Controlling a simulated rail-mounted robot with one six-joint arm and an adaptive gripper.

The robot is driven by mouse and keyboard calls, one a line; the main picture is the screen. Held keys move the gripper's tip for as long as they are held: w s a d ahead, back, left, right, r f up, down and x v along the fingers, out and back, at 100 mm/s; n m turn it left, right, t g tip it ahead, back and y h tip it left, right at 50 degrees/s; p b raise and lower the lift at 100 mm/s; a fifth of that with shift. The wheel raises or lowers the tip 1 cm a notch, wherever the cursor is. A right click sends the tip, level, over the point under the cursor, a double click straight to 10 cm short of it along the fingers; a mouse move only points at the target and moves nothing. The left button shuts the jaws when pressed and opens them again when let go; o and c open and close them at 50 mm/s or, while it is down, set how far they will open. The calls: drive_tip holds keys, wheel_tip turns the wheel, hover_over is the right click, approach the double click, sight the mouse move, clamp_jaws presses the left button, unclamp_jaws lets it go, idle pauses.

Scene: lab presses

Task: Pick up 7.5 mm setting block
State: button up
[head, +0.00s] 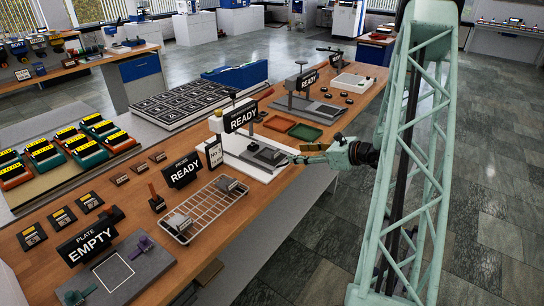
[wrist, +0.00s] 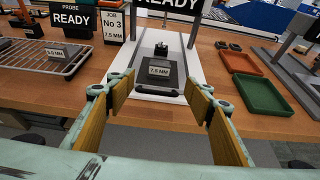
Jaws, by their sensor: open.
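The 7.5 mm setting block (wrist: 158,74) is dark with a white "7.5 MM" label. In the wrist view it sits on the grey plate of the white-based press, ahead of my gripper. My gripper (wrist: 160,88) is open and empty, with one yellow-padded finger to each side of the block's line. In the head view my gripper (head: 298,159) is at the right front edge of the press base, beside the dark block (head: 268,153). The block's label is too small to read there.
A wire rack (wrist: 32,62) with another labelled block stands left. A job sign (wrist: 112,25) reads "No 3, 7.5 MM". A red tray (wrist: 240,62) and a green tray (wrist: 264,97) lie right. The wooden bench front (wrist: 158,112) is clear before the press.

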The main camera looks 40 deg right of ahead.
sight(277, 153)
drive_tip(key=shift+f, duration=0.1)
idle(0.3)
drive_tip(key=shift+x, duration=4.2)
drive_tip(key=shift+w, duration=0.15)
drive_tip(key=shift+b+x, duration=0.45)
drive_tip(key=shift+x, duration=2.05)
drive_tip(key=shift+a, duration=0.15)
drive_tip(key=shift+c, duration=0.8)
drive_tip(key=c, duration=1)
drive_tip(key=shift+r+p, duration=0.5)
drive_tip(key=shift+r, duration=4.5)
